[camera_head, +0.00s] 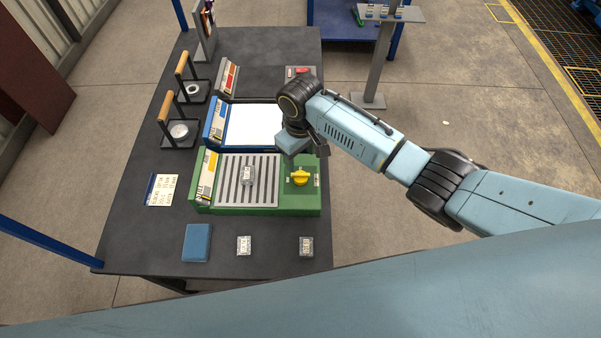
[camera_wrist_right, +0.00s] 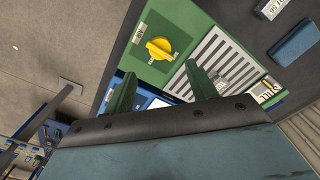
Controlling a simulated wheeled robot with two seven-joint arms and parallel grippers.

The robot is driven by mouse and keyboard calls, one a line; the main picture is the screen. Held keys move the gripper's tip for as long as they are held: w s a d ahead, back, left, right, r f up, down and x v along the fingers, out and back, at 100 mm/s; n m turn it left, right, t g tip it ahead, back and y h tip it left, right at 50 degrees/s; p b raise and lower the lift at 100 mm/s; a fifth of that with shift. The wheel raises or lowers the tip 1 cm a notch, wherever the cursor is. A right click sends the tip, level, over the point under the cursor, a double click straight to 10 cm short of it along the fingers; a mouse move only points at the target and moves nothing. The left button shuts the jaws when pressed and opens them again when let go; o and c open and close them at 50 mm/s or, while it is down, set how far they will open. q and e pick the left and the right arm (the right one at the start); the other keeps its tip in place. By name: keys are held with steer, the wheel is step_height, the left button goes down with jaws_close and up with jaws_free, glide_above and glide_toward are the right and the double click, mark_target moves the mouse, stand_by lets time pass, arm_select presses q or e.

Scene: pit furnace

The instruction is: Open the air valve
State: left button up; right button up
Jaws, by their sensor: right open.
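A yellow valve knob (camera_head: 300,177) sits on the right part of a green unit (camera_head: 268,210) on the dark table. In the right wrist view the yellow knob (camera_wrist_right: 160,48) lies just beyond my fingertips, roughly between their lines. My right gripper (camera_head: 297,150) is above and slightly behind the knob in the head view, its fingers mostly hidden by the wrist. In the wrist view my right gripper (camera_wrist_right: 162,72) is open, its two green fingers apart with nothing between them. The knob looks untouched. My left gripper is not in view.
A grey slatted panel (camera_head: 232,180) with a small labelled block (camera_head: 247,176) is left of the knob. A blue unit with a white top (camera_head: 256,124) stands behind. Two wooden-handled holders (camera_head: 172,115) stand left. A blue block (camera_head: 197,242) and two small labelled blocks lie in front.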

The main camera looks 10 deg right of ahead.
mark_target(300, 174)
step_height(300, 174, down, 9)
steer(key=shift+b, duration=1.05)
steer(key=c, duration=1)
